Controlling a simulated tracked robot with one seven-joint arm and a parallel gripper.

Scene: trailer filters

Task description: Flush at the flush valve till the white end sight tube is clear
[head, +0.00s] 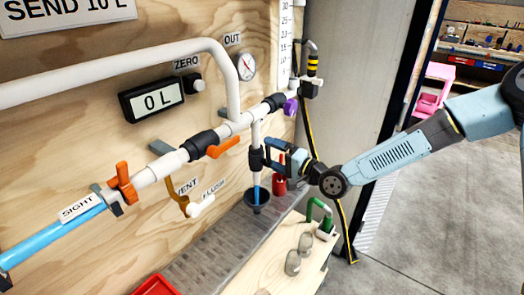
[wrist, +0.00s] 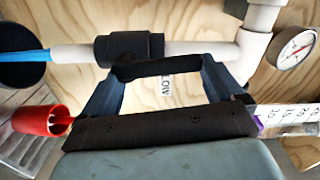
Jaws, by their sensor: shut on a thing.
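The white vertical pipe (head: 256,130) carries a black valve collar (head: 256,160), and a blue stream (head: 257,190) runs from its lower end into a dark cup (head: 257,203). My gripper (head: 268,152) is at this collar. In the wrist view my gripper (wrist: 160,72) is shut on a black bar-like handle (wrist: 160,67) beside the collar (wrist: 130,47). The blue stream (wrist: 25,57) also shows there. The sight tube (head: 50,235), labelled SIGHT, is blue at the lower left. A FLUSH label (head: 214,188) sits by a white knob-like end (head: 201,206). The handle's exact position is hard to tell.
Orange handles (head: 223,147) and a purple handle (head: 290,107) sit on the main pipe. The display (head: 152,100) reads 0 L. A bench (head: 270,262) with jars (head: 293,263) stands below my arm. A red container (head: 279,184) is near my gripper.

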